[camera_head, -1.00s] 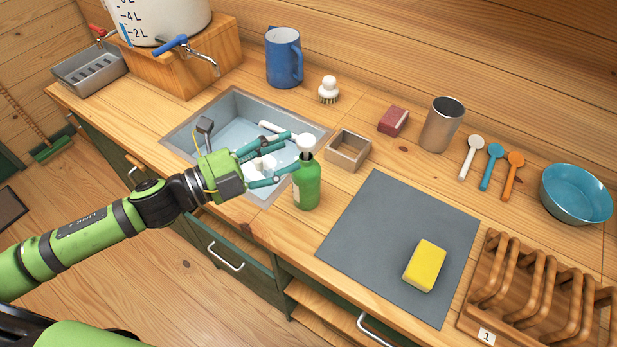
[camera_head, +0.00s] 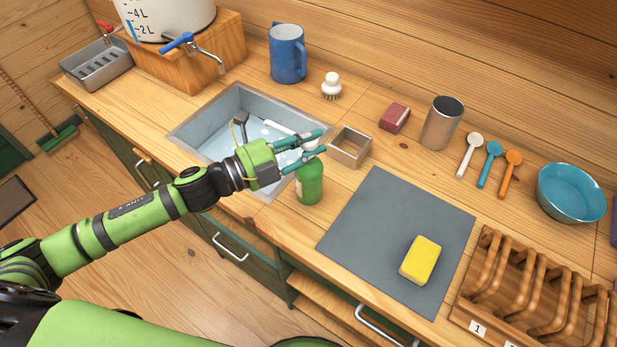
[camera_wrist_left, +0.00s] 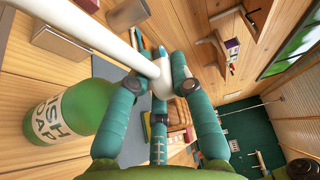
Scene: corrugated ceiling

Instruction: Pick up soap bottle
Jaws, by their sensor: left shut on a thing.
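The soap bottle (camera_head: 309,184) is green with a white pump top and stands upright by the front right corner of the sink. My left gripper (camera_head: 318,143) is at the bottle's top, its teal fingers shut on the white pump. In the left wrist view, the white pump (camera_wrist_left: 163,78) sits between the fingers, with a long white spout running to the upper left. The bottle's labelled green body (camera_wrist_left: 72,112) shows at the left there. I cannot tell whether its base touches the counter. My right gripper is not in view.
The sink (camera_head: 210,130) lies behind and left of the bottle. A small open box (camera_head: 350,150) is close behind on the right. A grey mat (camera_head: 365,235) with a yellow sponge (camera_head: 420,261) lies to the right, and a wooden rack (camera_head: 490,310) beyond it.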

